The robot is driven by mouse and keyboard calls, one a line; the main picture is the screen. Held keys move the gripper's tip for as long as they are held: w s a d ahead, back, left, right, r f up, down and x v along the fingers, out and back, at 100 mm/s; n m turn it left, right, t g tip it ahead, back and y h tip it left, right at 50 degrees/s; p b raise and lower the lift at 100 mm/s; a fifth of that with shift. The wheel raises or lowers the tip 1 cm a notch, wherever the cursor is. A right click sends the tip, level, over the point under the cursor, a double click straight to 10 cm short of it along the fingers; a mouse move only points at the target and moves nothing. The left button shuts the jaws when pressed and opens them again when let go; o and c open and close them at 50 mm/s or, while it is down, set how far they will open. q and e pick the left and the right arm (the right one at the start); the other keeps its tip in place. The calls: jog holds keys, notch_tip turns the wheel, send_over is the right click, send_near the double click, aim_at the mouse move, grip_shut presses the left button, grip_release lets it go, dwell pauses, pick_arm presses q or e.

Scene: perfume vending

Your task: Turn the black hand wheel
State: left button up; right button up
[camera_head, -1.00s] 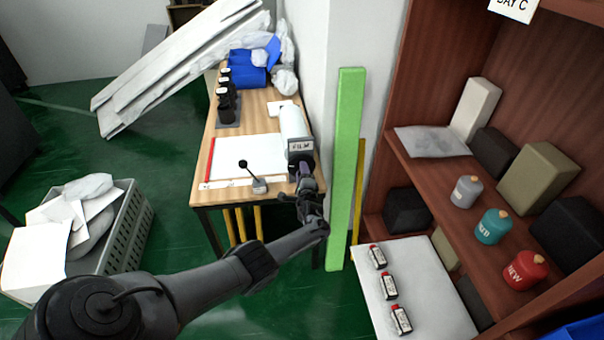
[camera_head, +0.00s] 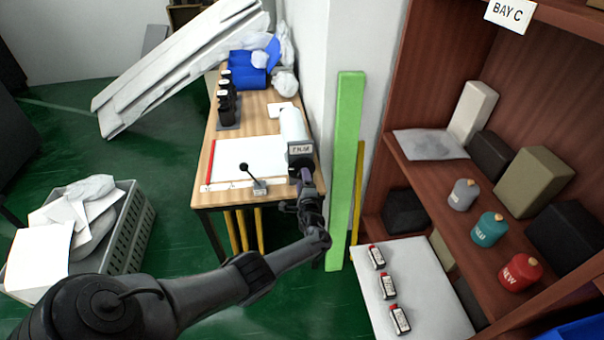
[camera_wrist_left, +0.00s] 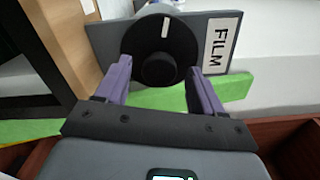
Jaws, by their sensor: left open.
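The black hand wheel (camera_wrist_left: 160,42) shows in the left wrist view as a round black disc with a central knob and a white mark near its top. It sits on a grey plate (camera_wrist_left: 104,40) that carries a FILM label. My left gripper (camera_wrist_left: 160,70) is open, with its two purple fingers on either side of the knob; contact cannot be told. In the head view my left gripper (camera_head: 304,178) is just in front of the FILM unit (camera_head: 300,150) at the table's right end, and the wheel is hidden there. My right gripper is not in view.
The wooden table (camera_head: 206,162) also holds a small lever device (camera_head: 260,187) left of the gripper and a white sheet. A green post (camera_head: 346,170) stands close to the right. Further right is a shelf (camera_head: 425,175) with canisters and boxes.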

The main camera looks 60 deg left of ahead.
pick_arm(q)
jog(key=p+v, duration=0.3)
jog(key=v, duration=0.4)
jog(key=shift+d, duration=0.3)
jog(key=shift+s, duration=0.1)
